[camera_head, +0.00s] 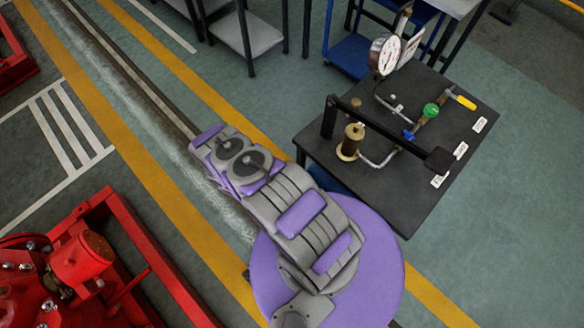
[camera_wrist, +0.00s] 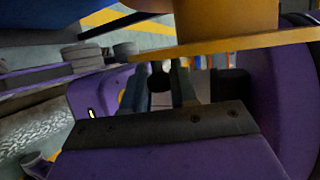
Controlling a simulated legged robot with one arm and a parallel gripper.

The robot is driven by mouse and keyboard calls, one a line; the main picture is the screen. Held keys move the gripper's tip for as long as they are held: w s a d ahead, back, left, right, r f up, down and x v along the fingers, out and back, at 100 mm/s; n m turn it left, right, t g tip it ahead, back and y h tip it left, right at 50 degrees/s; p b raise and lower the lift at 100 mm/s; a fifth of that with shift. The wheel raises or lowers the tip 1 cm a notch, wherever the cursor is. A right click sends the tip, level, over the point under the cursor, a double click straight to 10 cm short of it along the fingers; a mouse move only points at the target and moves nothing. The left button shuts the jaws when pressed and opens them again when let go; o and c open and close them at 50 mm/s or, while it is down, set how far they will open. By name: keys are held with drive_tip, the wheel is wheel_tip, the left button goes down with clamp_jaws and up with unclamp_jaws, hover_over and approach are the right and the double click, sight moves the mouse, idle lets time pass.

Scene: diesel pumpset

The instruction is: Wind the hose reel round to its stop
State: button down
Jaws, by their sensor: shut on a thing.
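In the wrist view my gripper (camera_wrist: 159,88) shows with its two grey fingers on either side of a dark round knob (camera_wrist: 159,77). It is shut on this knob, seen end-on. Close above the fingers are an orange-yellow rounded part and a flat yellow-orange edge (camera_wrist: 215,47); I cannot tell for sure whether they belong to the hose reel. In the head view my grey and purple arm covers the middle, and the gripper and the knob are hidden. No whole hose reel can be made out there.
A black bench (camera_head: 400,185) with a pressure gauge (camera_head: 388,56), valves and a black lever (camera_head: 385,130) stands at the right. A red pump unit (camera_head: 80,255) is at lower left. Grey shelving (camera_head: 250,32) and a blue cart (camera_head: 352,55) are behind.

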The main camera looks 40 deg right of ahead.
drive_tip(key=shift+w+f, duration=0.1)
drive_tip(key=shift+f, duration=0.1)
drive_tip(key=c, duration=1)
unclamp_jaws()
drive_tip(key=shift+r, duration=0.1)
drive_tip(key=shift+o, duration=0.2)
drive_tip(key=v, duration=1.7)
drive_tip(key=shift+w, duration=0.15)
drive_tip(key=shift+o, duration=0.3)
drive_tip(key=shift+r, duration=0.1)
